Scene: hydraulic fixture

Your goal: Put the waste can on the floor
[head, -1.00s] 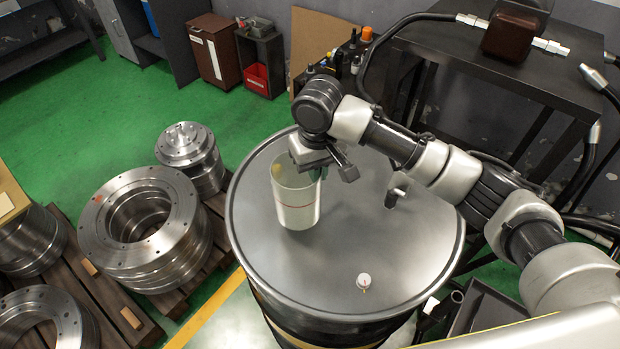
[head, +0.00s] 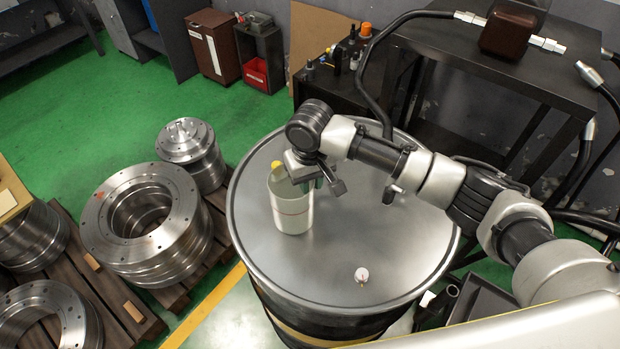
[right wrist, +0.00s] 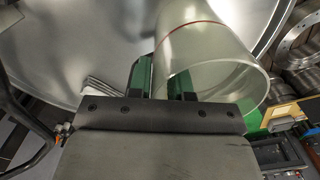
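The waste can (head: 292,218) is a pale translucent cylinder with a thin red line around it. In the head view it is over the left part of the big metal drum's top (head: 390,245); I cannot tell if its base touches. My right gripper (head: 312,180) is at the can's upper rim. In the right wrist view its green-padded fingers (right wrist: 161,80) straddle the wall of the can (right wrist: 215,62), one outside and one seen through it, and the grip looks shut on that wall. A yellow thing (head: 277,166) shows at the rim. My left gripper is not in view.
Stacked metal rings (head: 145,222) lie on wooden pallets left of the drum. Green floor (head: 90,125) is open behind them. A small white cap (head: 361,275) is on the drum top. A dark table (head: 470,60) with hoses stands at back right.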

